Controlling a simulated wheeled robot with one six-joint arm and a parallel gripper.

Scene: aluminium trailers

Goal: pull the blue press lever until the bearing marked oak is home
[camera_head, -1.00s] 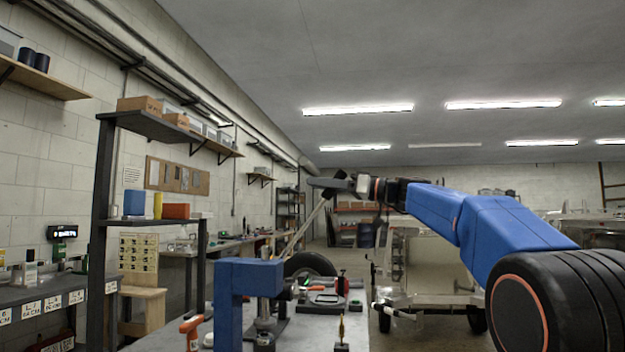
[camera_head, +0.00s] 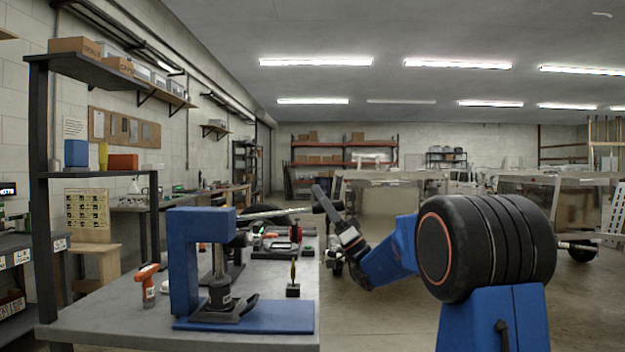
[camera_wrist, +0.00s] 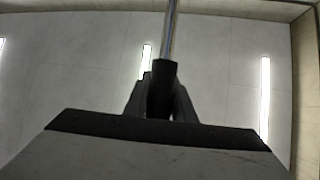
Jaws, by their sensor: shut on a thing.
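The blue press (camera_head: 183,262) stands on the bench at the left in the head view. Its lever (camera_head: 275,212) is a pale metal rod running almost level from the press head to the right. My gripper (camera_head: 319,198) is at the rod's outer end. In the wrist view my gripper (camera_wrist: 160,98) is shut on the lever's black grip (camera_wrist: 161,84), and the bare rod (camera_wrist: 170,35) runs up from it. Below the press ram (camera_head: 219,262) a dark round part (camera_head: 219,292) sits on the press base; I cannot read any mark on it or tell how deep it sits.
An orange-handled tool (camera_head: 148,284) stands left of the press. A small brass-coloured piece (camera_head: 293,276) stands right of it, with red and black items behind. A dark shelf post (camera_head: 40,200) rises at the left. Open floor and trailers (camera_head: 385,205) lie to the right.

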